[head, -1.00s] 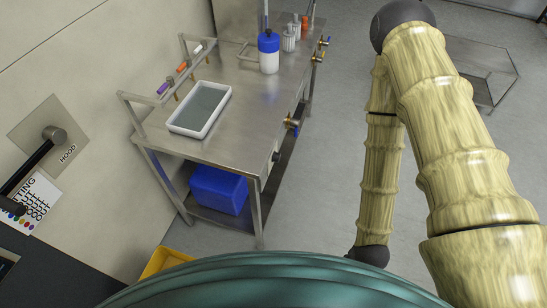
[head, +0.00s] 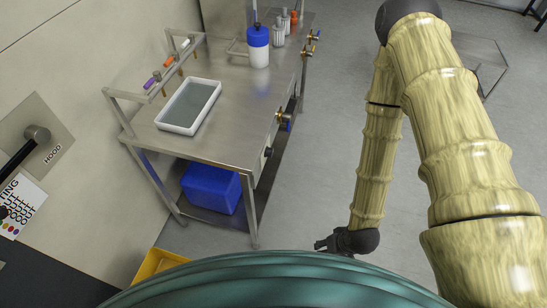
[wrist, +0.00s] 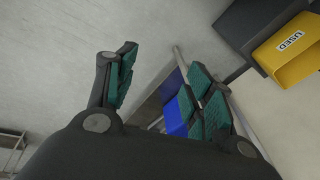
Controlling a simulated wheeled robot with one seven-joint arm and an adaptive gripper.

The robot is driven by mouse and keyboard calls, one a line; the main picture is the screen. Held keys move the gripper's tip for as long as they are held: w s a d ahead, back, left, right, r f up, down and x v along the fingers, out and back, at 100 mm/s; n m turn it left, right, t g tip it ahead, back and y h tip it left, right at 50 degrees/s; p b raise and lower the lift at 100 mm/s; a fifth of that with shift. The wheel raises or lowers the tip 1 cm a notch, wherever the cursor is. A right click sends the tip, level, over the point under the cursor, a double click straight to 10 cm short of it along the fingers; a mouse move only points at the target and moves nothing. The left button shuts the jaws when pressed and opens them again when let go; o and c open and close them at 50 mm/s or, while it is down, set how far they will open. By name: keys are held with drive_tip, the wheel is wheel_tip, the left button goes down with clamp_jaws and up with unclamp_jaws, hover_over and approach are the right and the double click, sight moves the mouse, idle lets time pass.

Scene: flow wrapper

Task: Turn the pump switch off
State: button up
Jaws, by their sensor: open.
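No switch labelled as the pump's is readable. A small black knob (head: 267,152) sits on the front edge of the steel bench (head: 232,130) in the head view; I cannot tell whether it is the pump switch or how it is set. My gripper (head: 322,243) hangs low in the head view, right of the bench and well apart from the knob, partly cut off by my own body. In the wrist view my gripper (wrist: 165,85) has its green-padded fingers spread with nothing between them.
A black lever (head: 37,134) marked HOOD is on the left wall. The bench carries a white tray (head: 160,124) and a blue-capped bottle (head: 258,57); brass valves (head: 279,117) jut from its front. A blue box (head: 210,188) sits below.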

drive_tip(key=w+a+f+t+y+b, duration=0.2)
drive_tip(key=w+a+f+b, duration=0.1)
drive_tip(key=w, duration=0.6)
drive_tip(key=n+t+y+b, duration=0.2)
drive_tip(key=n+y+b, duration=0.7)
drive_tip(key=y+b, duration=0.55)
approach(269, 152)
drive_tip(key=w+a+h+b, duration=0.1)
drive_tip(key=w+a, duration=0.2)
drive_tip(key=a, duration=0.4)
drive_tip(key=shift+w+a+f, duration=0.15)
drive_tip(key=shift+w+a, duration=0.1)
drive_tip(key=shift+w, duration=0.05)
drive_tip(key=shift+h, duration=0.25)
drive_tip(key=c, duration=1)
